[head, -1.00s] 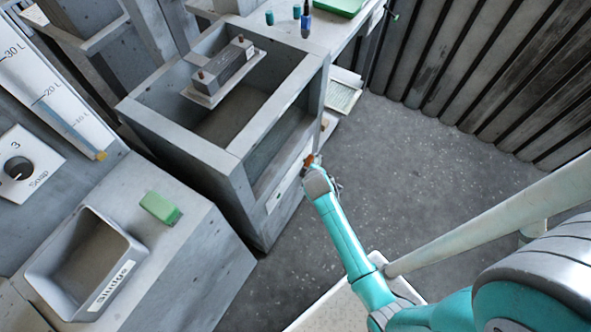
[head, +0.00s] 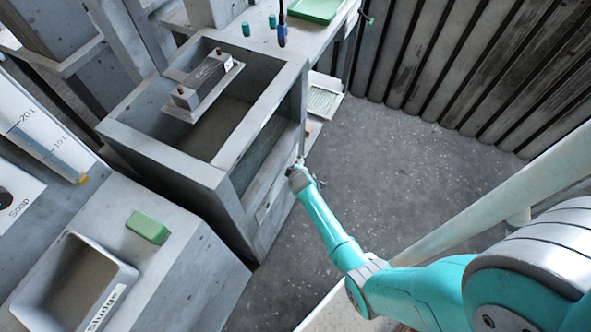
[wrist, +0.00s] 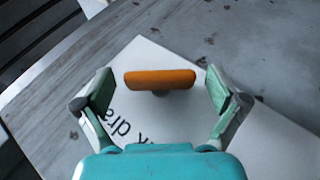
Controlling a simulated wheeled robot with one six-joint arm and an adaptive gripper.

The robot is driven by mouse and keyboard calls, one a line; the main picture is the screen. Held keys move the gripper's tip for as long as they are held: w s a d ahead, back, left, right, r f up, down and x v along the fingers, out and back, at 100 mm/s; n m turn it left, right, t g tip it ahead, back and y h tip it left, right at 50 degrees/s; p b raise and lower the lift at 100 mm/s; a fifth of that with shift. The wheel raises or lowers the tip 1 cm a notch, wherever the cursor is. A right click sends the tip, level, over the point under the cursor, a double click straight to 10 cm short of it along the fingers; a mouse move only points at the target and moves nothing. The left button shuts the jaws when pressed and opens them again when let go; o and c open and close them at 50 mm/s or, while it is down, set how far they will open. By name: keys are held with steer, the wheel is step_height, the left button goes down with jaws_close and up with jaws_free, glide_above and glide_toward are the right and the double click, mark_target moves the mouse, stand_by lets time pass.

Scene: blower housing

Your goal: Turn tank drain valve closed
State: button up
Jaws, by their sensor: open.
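The tank drain valve shows in the wrist view as an orange bar handle (wrist: 160,79) on a short grey stem. It stands on a white label plate (wrist: 150,57) with partly hidden black lettering. The bar lies crosswise in the picture. My gripper (wrist: 160,88) is open, with one finger left and one right of the handle. A gap shows at each end of the bar. In the head view my gripper (head: 300,172) is low at the front right side of the grey tank (head: 165,148); the handle cannot be made out there.
A grey sludge bin (head: 120,280) and a green block (head: 148,227) are at the lower left. Bare floor (head: 390,150) lies right of the tank, up to a ribbed wall (head: 470,70).

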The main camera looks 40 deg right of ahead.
steer(key=c, duration=1.1)
steer(key=shift+c, duration=0.2)
steer(key=shift+y, duration=0.4)
steer(key=g+y, duration=0.1)
steer(key=m+y, duration=0.1)
steer(key=y, duration=0.1)
steer(key=shift+w+d+r+g, duration=0.1)
steer(key=shift+d+g, duration=0.05)
steer(key=shift+g, duration=0.25)
steer(key=shift+m+g+y, duration=0.3)
steer(key=shift+g+y, duration=0.1)
steer(key=shift+y, duration=1)
steer(key=o, duration=1.1)
